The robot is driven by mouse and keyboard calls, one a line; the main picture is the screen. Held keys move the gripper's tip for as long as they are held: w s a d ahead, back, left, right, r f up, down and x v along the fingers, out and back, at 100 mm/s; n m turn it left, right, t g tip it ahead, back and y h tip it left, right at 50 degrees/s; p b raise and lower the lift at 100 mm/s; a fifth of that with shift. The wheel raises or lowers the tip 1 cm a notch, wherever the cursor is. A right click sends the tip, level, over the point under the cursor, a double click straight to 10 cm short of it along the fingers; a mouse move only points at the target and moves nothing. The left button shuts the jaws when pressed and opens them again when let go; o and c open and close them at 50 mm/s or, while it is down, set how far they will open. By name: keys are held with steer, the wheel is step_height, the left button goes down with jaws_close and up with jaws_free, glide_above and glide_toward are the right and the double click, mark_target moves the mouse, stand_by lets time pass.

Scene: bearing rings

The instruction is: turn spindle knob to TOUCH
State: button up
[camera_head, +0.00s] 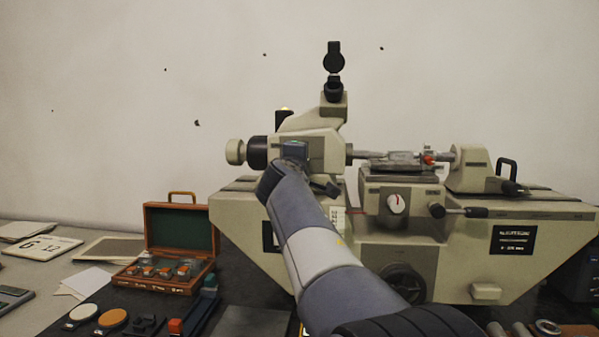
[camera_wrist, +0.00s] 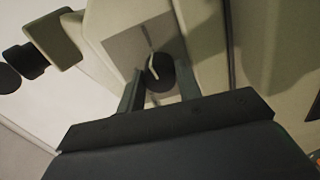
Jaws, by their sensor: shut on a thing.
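The spindle knob (camera_wrist: 160,77) is dark and round with a pale pointer bar, set on a grey plate (camera_wrist: 128,45) in the wrist view. My gripper (camera_wrist: 158,88) has one finger on each side of the knob and is shut on it. The pointer is near upright in that view, slightly tilted. No TOUCH label can be read. In the head view my gripper (camera_head: 296,152) is at the cream measuring machine's (camera_head: 470,225) left head; my arm hides the knob there.
A white dial (camera_head: 396,204) and a black-handled lever (camera_head: 460,211) are right of my arm. A handwheel (camera_head: 402,283) is below. An open wooden case (camera_head: 180,230) stands left, with several loose parts in front. The eyepiece (camera_head: 333,58) rises above the head.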

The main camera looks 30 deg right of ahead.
steer(key=shift+f+m+b, duration=0.1)
steer(key=shift+m+b, duration=0.25)
steer(key=shift+m, duration=0.15)
stand_by(0.3)
steer(key=o, duration=1)
steer(key=shift+w+f, duration=0.1)
